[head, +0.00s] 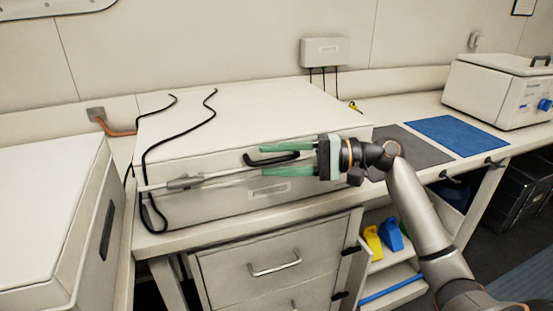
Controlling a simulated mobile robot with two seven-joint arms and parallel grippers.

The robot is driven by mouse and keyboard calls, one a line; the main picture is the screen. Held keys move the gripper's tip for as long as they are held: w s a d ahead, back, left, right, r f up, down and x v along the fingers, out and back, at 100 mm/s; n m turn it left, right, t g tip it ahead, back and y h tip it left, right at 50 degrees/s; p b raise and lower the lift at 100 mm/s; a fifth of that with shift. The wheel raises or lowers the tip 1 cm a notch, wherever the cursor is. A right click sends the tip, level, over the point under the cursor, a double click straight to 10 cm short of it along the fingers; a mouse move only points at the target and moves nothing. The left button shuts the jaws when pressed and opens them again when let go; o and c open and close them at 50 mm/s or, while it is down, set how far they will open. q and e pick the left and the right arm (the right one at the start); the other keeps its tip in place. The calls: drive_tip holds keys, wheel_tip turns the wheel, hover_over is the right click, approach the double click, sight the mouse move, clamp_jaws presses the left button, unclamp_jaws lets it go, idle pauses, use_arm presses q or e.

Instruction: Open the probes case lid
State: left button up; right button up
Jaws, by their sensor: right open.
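The probes case is most likely the large white box (260,112) on the counter; its lid looks shut, with a seam along the front. A black handle (258,159) sits on the front of the lid. My right gripper (262,160) reaches in from the right with green fingers. The fingers are open, one above and one below the handle; I cannot tell whether they touch it. A grey latch or rod fitting (185,182) shows on the front left. My left gripper is not in view.
Black cables (150,150) lie over the box's left side. A blue mat (442,135) and a grey mat (418,146) lie to the right, before a white lab device (495,90). Drawers (270,262) are below. Another white case (45,210) stands at left.

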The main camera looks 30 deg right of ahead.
clamp_jaws()
idle(1.4)
